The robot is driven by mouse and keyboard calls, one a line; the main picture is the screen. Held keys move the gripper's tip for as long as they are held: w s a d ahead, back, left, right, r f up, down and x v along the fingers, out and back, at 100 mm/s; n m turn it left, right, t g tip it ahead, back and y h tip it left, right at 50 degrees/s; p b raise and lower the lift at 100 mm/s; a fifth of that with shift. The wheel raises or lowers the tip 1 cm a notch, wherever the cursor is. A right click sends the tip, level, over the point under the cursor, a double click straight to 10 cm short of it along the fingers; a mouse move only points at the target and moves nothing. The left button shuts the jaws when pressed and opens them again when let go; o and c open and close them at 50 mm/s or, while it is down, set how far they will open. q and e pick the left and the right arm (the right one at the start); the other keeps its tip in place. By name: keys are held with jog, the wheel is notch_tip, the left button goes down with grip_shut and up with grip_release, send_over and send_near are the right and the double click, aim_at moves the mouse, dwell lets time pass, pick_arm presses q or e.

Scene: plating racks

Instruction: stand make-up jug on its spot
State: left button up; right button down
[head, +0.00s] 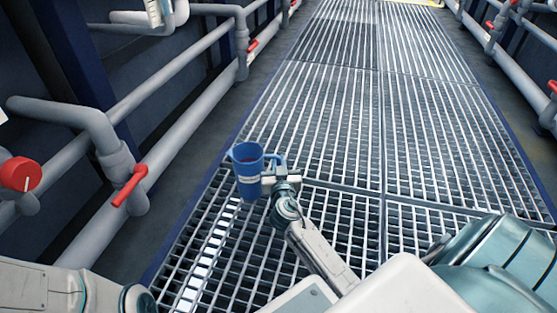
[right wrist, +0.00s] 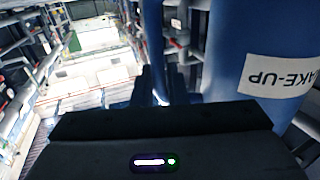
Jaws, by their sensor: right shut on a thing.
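The make-up jug (head: 248,178) is blue with a pale label band and a handle on its right side. It is upright in the head view, held in the air above the grating. My right gripper (head: 268,178) is shut on the jug at its handle side. In the right wrist view the jug (right wrist: 240,50) fills the right side, its white label reading "MAKE-UP" upside down. The gripper fingers (right wrist: 160,88) show dark around the handle there. My left gripper is out of view; only part of that arm shows at the lower left. The jug's spot cannot be made out.
A metal grating walkway (head: 335,110) runs ahead and is clear. Grey pipes (head: 180,130) with red valve handles (head: 130,186) line the left side, and more pipes (head: 515,65) line the right. A red round knob (head: 20,174) is at the far left.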

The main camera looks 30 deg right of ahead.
jog(key=shift+f, duration=0.8)
jog(key=c, duration=1.4)
grip_release()
jog(key=shift+o, duration=0.2)
jog(key=shift+f, duration=0.1)
